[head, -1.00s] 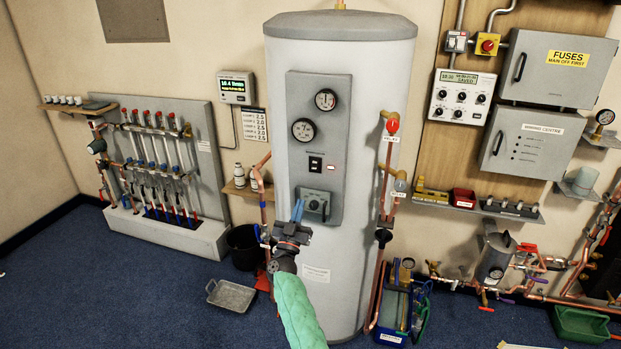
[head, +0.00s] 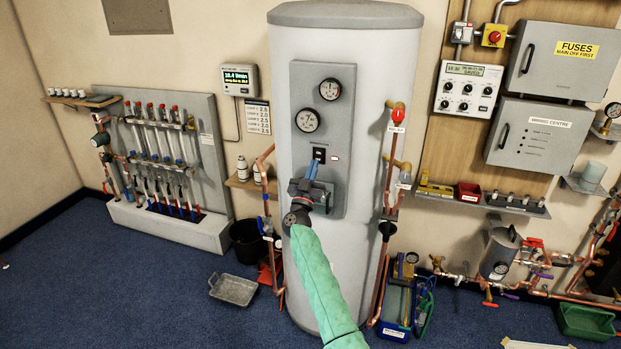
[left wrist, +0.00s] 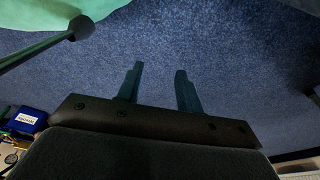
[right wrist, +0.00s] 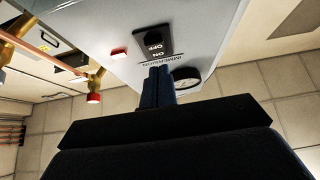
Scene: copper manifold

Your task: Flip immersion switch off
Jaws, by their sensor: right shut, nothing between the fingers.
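The immersion switch (head: 319,155) is a small dark plate on the grey panel (head: 343,80) of the white cylinder. In the right wrist view the switch (right wrist: 153,40) shows upside down with OFF and ON lettering, beside a lit red lamp (right wrist: 119,53). I cannot tell its rocker's position. My right gripper (head: 312,166) is shut and empty, its blue fingertips just below the switch in the head view. In the right wrist view its fingertips (right wrist: 158,68) point at the plate's lower edge; contact is unclear. My left gripper (left wrist: 158,70) is open and empty above blue carpet.
Two round gauges (head: 308,120) sit above the switch. Copper pipes with a red-handled valve (head: 397,115) run right of the cylinder. A black bucket (head: 246,240), a grey tray (head: 234,289) and a blue toolbox (head: 395,328) stand on the floor.

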